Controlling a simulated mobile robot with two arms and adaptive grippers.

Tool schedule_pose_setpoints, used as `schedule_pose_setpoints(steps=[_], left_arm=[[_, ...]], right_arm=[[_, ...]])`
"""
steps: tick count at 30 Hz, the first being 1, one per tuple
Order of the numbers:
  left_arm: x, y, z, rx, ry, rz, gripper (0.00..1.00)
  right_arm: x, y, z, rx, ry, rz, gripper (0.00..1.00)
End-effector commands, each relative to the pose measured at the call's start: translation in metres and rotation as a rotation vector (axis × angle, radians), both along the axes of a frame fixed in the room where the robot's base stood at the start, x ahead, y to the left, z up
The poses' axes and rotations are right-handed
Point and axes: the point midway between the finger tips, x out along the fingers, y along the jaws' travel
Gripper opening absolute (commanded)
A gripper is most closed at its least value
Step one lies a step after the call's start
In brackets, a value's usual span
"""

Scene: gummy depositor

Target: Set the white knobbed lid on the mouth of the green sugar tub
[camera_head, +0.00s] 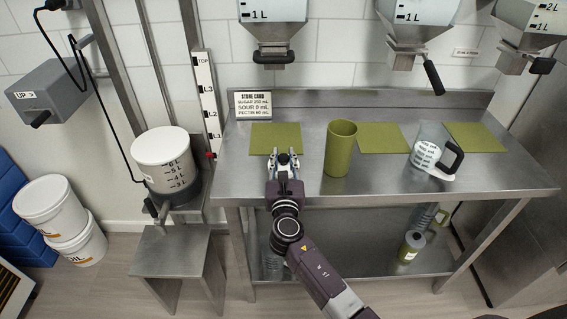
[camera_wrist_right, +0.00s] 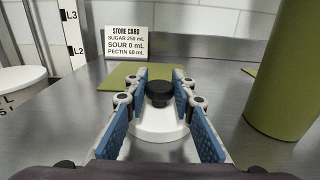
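The white lid (camera_wrist_right: 160,124) with its black knob (camera_wrist_right: 159,91) lies on the steel table, just in front of a green mat. My right gripper (camera_head: 284,157) reaches over the table from the front. In the wrist view its blue-padded fingers (camera_wrist_right: 160,100) are spread on either side of the knob, with gaps visible between pads and knob. The tall green sugar tub (camera_head: 340,150) stands upright to the right of the gripper; its side also shows in the wrist view (camera_wrist_right: 287,85). My left gripper is not in view.
Green mats (camera_head: 383,139) lie along the table (camera_head: 310,187). A clear labelled jug (camera_head: 432,152) with a dark handle stands to the right. A store card (camera_head: 254,104) stands at the back left. Hoppers with dark handles (camera_head: 433,77) hang above the table.

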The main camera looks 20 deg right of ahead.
Motion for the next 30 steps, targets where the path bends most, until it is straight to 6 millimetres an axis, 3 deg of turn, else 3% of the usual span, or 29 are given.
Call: schedule_pose_setpoints(steps=[10,16,20,30], left_arm=[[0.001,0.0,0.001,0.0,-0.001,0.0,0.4],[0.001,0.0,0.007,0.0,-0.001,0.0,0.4],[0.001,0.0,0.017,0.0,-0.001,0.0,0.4],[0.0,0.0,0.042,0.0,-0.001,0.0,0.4]], right_arm=[[0.0,0.0,0.001,0.0,0.0,0.0,0.11],[0.0,0.0,0.018,0.001,-0.002,-0.001,0.11],[0.0,0.0,0.043,0.002,-0.005,0.0,0.11],[0.0,0.0,0.139,0.0,-0.007,0.0,0.11]])
